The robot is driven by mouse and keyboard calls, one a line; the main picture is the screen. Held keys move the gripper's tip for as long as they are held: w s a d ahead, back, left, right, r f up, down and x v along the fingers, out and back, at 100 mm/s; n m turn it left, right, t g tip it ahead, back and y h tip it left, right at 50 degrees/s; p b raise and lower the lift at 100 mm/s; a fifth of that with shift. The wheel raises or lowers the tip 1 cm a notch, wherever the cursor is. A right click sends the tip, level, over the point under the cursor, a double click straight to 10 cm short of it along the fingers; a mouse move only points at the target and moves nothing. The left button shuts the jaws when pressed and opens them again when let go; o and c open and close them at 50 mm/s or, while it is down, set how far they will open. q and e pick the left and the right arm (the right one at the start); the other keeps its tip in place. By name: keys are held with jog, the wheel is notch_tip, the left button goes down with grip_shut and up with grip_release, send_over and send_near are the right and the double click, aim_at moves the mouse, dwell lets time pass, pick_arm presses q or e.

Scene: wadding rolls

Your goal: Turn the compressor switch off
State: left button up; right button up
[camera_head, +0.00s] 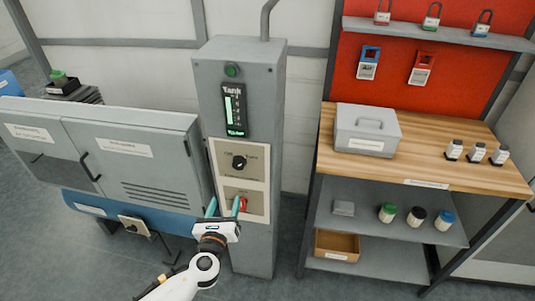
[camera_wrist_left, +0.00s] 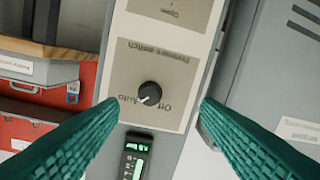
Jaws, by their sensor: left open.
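The compressor switch is a black rotary knob (camera_head: 239,162) on a cream plate on the front of a grey cabinet. The left wrist view shows the knob (camera_wrist_left: 150,93) upside down, between "Off" and "Auto" marks. Its white mark seems to point to the lower left there, towards "Auto". My left gripper (camera_head: 223,206) is open and empty, below the knob in the head view, near a red handle (camera_head: 241,203) on the lower plate. Its teal fingers frame the knob in the wrist view without touching it. My right gripper is not in view.
A lit tank gauge (camera_head: 235,110) and a green button (camera_head: 232,70) are above the knob. A grey cabinet (camera_head: 130,150) stands close on the left. A wooden workbench (camera_head: 420,165) with a grey box (camera_head: 366,133) stands on the right.

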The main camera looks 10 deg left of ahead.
aim_at(238, 167)
pick_arm(q)
jog(key=shift+m+t, duration=0.3)
jog(key=shift+m, duration=0.1)
jog(key=w, duration=0.4)
jog(key=w+r, duration=0.1)
jog(key=w, duration=0.3)
jog(key=w+r, duration=0.1)
jog(key=w, duration=0.3)
jog(key=shift+w+d, duration=0.2)
jog(key=shift+d, duration=0.2)
jog(key=shift+c, duration=0.6)
jog(key=c, duration=0.9)
